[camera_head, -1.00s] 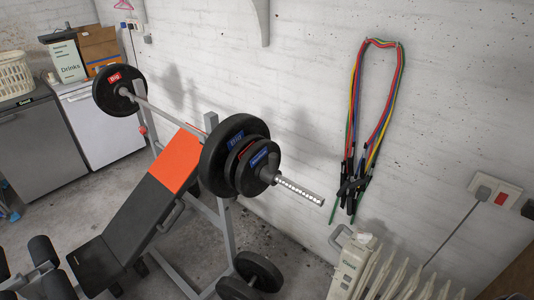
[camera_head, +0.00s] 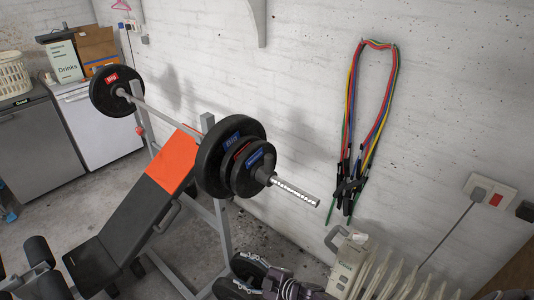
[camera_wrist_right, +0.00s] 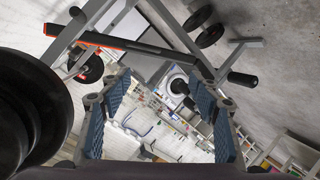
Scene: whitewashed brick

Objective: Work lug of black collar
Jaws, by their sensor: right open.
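A barbell rests on the bench rack, its bare ribbed sleeve end (camera_head: 297,194) pointing to the lower right in the head view. A black collar (camera_head: 264,176) appears to sit on the sleeve against the outermost plate (camera_head: 252,168); its lug is too small to make out. My right gripper (camera_head: 246,274) is at the bottom of the head view, below the sleeve and apart from it. In the right wrist view its two blue-grey padded fingers (camera_wrist_right: 160,90) are spread with nothing between them. My left gripper is not in view.
Dark plates (camera_wrist_right: 30,112) loom close at the left of the wrist view. A white radiator (camera_head: 350,262) stands right of my right gripper. Coloured resistance bands (camera_head: 372,120) hang on the wall. The bench (camera_head: 140,215) is at left. Space around the sleeve end is clear.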

